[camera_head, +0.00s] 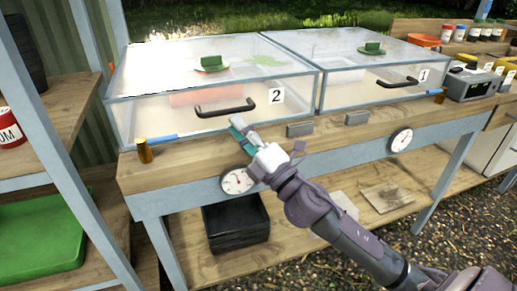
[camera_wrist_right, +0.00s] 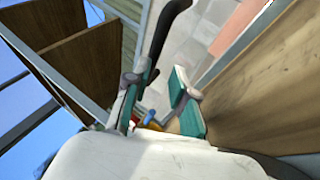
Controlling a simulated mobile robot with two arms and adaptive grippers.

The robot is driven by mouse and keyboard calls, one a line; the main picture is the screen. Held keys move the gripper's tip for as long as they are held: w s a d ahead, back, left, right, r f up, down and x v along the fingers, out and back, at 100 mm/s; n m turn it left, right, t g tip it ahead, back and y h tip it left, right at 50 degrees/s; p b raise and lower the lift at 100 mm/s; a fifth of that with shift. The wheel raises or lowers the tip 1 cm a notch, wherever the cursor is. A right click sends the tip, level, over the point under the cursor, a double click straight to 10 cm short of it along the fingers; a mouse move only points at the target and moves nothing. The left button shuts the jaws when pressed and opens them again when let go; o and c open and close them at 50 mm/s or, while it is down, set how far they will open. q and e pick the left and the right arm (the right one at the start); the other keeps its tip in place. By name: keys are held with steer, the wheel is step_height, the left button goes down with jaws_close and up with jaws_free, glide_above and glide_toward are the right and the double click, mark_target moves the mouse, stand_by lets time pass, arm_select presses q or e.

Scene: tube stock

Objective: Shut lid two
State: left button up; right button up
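Lid two (camera_head: 150,62) is the clear, pale-framed top of the left glass box, with a green knob on a round base (camera_head: 210,63). It lies about level with the neighbouring lid, and I see no clear gap at its front edge. The box front carries a white label 2 (camera_head: 276,96) and a dark curved handle (camera_head: 225,108). My right gripper (camera_head: 239,127) is just below and in front of that handle. In the right wrist view, its green-padded fingers (camera_wrist_right: 158,105) are apart with nothing held, and a dark handle (camera_wrist_right: 163,38) shows close beyond them. My left gripper is not in view.
Box one's lid (camera_head: 345,42) is to the right. A blue-handled tool (camera_head: 165,138) and an amber jar (camera_head: 145,151) sit on the wooden ledge. Grey blocks (camera_head: 300,129) lie right of my gripper. A black crate (camera_head: 236,222) stands below. A shelf with a green tray (camera_head: 40,235) is left.

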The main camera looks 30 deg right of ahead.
steer(key=v, duration=0.8)
steer(key=shift+r, duration=0.2)
